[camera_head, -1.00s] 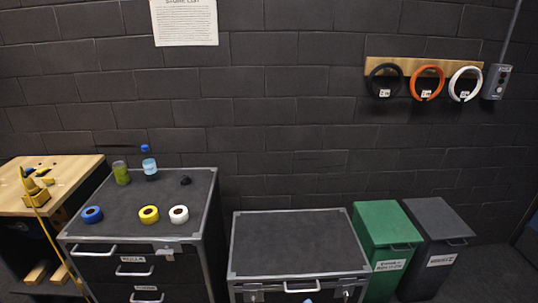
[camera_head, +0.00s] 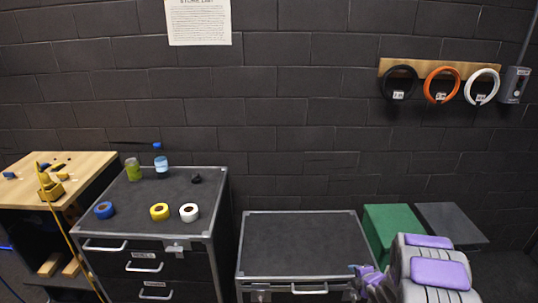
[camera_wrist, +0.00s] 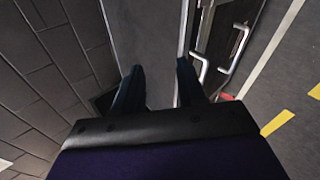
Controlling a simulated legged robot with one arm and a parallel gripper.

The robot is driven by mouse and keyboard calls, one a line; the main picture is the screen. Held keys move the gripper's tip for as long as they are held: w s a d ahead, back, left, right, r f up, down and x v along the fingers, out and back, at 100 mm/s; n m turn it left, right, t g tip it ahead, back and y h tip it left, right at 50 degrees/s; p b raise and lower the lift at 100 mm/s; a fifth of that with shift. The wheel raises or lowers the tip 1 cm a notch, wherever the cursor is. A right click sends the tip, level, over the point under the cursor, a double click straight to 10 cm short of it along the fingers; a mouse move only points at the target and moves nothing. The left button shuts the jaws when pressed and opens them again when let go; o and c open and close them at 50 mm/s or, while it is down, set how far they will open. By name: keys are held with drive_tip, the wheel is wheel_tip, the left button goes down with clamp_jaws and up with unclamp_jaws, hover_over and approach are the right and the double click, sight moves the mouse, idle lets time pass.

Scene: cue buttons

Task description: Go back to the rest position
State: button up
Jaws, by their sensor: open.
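My gripper (camera_head: 368,278) shows at the bottom right of the head view, in front of the right end of the low black case (camera_head: 295,243). My purple and grey arm rises beside it and covers part of the bins behind. In the wrist view the two dark fingers of my gripper (camera_wrist: 158,82) stand apart with nothing between them. The gripper is open and empty. In the wrist view a metal-edged dark surface and handles lie beyond the fingers.
A wooden workbench (camera_head: 75,167) stands left. The green bin (camera_head: 388,222) and grey bin (camera_head: 450,222) are partly hidden. Rings hang on a wall board (camera_head: 390,66).

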drive_tip(key=s+r+m+g+h, duration=0.25)
drive_tip(key=s+r+m, duration=0.4)
drive_tip(key=r, duration=0.35)
drive_tip(key=s+r+m+g+h, duration=0.25)
drive_tip(key=s+r+m, duration=0.35)
drive_tip(key=r, duration=0.4)
drive_tip(key=s+a+r+m+g+y, duration=0.1)
drive_tip(key=s+a, duration=0.4)
drive_tip(key=s, duration=0.6)
drive_tip(key=s+a+r+m+g+y, duration=0.1)
drive_tip(key=s+a+r+m+g, duration=0.2)
drive_tip(key=s+a+r, duration=0.3)
drive_tip(key=s+a+r+m+g+y, duration=0.1)
drive_tip(key=s+a, duration=0.5)
drive_tip(key=s, duration=1.1)
wheel_tip(320, 180, up, 2)
drive_tip(key=m+g, duration=0.1)
drive_tip(key=m, duration=0.2)
drive_tip(key=shift+a+r, duration=0.15)
drive_tip(key=shift+c, duration=0.5)
